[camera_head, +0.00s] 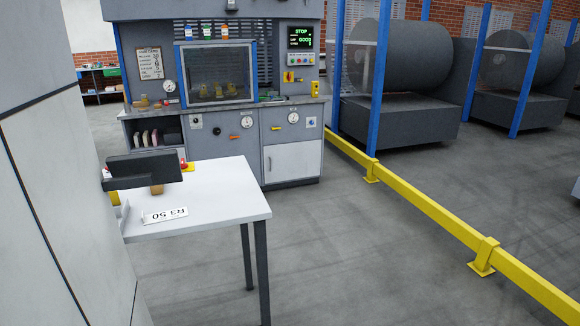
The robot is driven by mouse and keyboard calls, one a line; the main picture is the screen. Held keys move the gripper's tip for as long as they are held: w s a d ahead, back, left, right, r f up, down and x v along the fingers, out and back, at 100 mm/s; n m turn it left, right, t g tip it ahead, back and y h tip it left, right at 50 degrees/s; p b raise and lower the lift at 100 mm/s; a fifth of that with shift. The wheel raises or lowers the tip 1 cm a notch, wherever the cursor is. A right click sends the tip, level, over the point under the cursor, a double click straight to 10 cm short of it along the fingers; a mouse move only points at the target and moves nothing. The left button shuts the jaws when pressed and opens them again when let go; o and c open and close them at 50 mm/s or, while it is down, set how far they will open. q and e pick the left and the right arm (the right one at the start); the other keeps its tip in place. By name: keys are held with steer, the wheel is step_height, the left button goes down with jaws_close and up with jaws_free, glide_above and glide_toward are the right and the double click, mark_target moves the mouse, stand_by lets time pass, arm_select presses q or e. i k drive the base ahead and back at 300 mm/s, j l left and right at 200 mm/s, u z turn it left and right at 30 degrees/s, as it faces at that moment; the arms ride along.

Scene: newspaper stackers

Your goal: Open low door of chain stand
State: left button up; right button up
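A grey machine stand (240,170) with gauges and a glass window stands across the floor, beyond the white table. I take it for the chain stand, though no chain shows clearly. A white low door (292,162) is at its lower right, below an orange-yellow handle and a gauge. The door looks shut, flush with the front. The lower left of the stand has an open shelf, and what lies below it is hidden by the table. Neither of my grippers is in view.
A white table (225,208) with a "R3 50" card (166,215) stands at left beside a large pale panel (60,190). A low yellow rail (430,208) runs along the right, before large grey rolls (375,65). The grey floor between table and rail is clear.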

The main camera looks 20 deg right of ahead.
mark_target(300, 160)
steer(key=i+l+z, duration=0.15)
steer(key=l, duration=0.2)
steer(key=i+l+z, duration=0.15)
steer(key=l, duration=0.15)
steer(key=i+l+z, duration=0.7)
steer(key=i, duration=0.3)
steer(key=i+l+z, duration=0.3)
steer(key=i, duration=0.15)
steer(key=i+u, duration=0.25)
steer(key=i, duration=0.25)
steer(key=i+u, duration=0.25)
steer(key=i, duration=0.2)
steer(key=i+l+u, duration=0.25)
steer(key=i, duration=0.25)
steer(key=i+j+u, duration=0.1)
steer(key=i, duration=1.05)
steer(key=i+j+u, duration=0.15)
steer(key=i, duration=1.05)
